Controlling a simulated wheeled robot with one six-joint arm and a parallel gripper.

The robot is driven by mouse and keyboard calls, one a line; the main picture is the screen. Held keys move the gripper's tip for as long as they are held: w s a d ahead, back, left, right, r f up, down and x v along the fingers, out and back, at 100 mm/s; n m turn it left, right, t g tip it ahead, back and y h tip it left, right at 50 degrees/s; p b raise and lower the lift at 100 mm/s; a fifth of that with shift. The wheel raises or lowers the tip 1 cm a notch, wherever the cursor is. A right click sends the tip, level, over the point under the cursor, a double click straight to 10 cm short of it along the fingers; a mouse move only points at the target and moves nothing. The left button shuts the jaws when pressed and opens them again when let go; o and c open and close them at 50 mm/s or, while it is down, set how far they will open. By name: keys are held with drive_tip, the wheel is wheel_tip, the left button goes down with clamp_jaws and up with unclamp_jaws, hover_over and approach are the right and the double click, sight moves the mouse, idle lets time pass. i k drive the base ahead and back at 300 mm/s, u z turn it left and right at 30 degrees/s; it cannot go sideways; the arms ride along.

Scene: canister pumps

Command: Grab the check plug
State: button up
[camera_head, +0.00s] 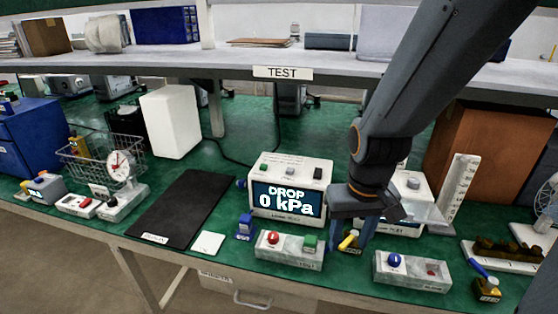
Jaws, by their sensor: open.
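My gripper (351,234) points down over the front of the green bench, right of the pressure display unit (291,187) that reads "DROP 0 kPa". Its fingers are apart. A small yellow and dark piece (348,241) shows low between them; it may be the check plug, but its label is too small to read. I cannot tell whether a finger touches it. A second white block (411,271) carries a blue knob, right of my gripper.
A white device (413,184) and an upright scale (459,191) stand behind and right of my gripper. A black mat (185,208), a wire basket (88,165) and a dial gauge (121,168) are left. A shelf (240,62) marked "TEST" crosses above. The black mat is clear.

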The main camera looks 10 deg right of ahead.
sight(309, 242)
drive_tip(key=k, duration=0.5)
drive_tip(key=u, duration=1.6)
drive_tip(key=i, duration=0.95)
drive_tip(key=z, duration=2.25)
